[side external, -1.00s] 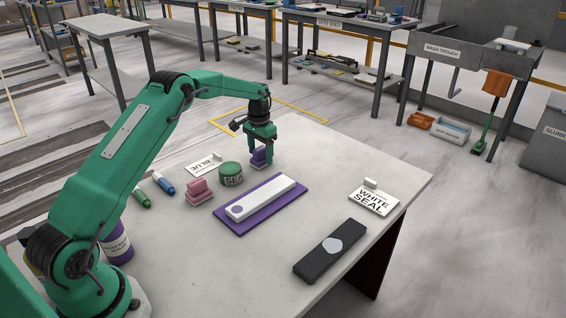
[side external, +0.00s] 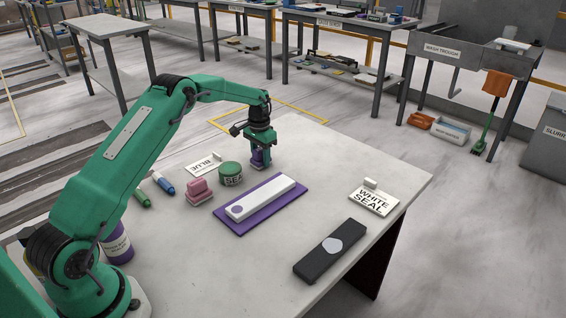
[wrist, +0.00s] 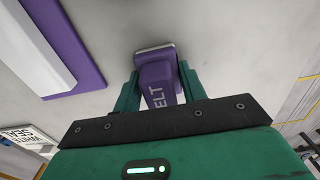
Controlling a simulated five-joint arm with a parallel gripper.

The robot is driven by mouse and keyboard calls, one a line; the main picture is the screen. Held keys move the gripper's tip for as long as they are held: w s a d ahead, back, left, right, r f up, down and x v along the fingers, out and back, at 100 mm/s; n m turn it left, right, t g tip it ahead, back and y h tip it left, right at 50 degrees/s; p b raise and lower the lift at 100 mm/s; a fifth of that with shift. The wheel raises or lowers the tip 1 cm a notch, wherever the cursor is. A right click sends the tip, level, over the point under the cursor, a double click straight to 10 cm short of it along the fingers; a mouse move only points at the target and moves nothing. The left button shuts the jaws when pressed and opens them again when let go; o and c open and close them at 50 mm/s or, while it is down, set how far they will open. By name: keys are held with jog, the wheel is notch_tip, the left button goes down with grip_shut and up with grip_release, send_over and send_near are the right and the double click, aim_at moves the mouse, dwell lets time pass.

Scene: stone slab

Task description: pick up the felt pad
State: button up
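The felt pad (side external: 258,157) is a small purple block with a pale base, standing on the stone slab near its far edge. In the wrist view, the pad (wrist: 159,75) fills the space between the fingers, with the letters "ELT" readable on its purple handle. My gripper (side external: 259,162) is down over the pad, one finger on each side of the handle. In the wrist view, my gripper (wrist: 158,70) has its fingers apart, close beside the handle, with a slight gap seeming to show. The pad's base rests on the slab, partly hidden by the fingers in the side view.
A green tin (side external: 231,175) and a pink pad (side external: 199,192) stand left of the felt pad. A white bar (side external: 260,198) lies on a purple mat (side external: 237,230) in front. A "WHITE SEAL" card (side external: 374,203) and black holder (side external: 330,250) lie to the right.

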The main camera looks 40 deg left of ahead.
aim_at(260, 149)
jog(key=shift+r, duration=0.15)
jog(key=shift+r, duration=0.5)
notch_tip(260, 149, up, 3)
jog(key=shift+r, duration=0.1)
jog(key=s+d+r, duration=0.2)
jog(key=d+r, duration=0.4)
jog(key=d, duration=0.5)
jog(key=shift+s+d+r, duration=0.2)
jog(key=shift+s+r, duration=0.1)
jog(key=shift+o, duration=1.1)
jog(key=shift+c, duration=0.4)
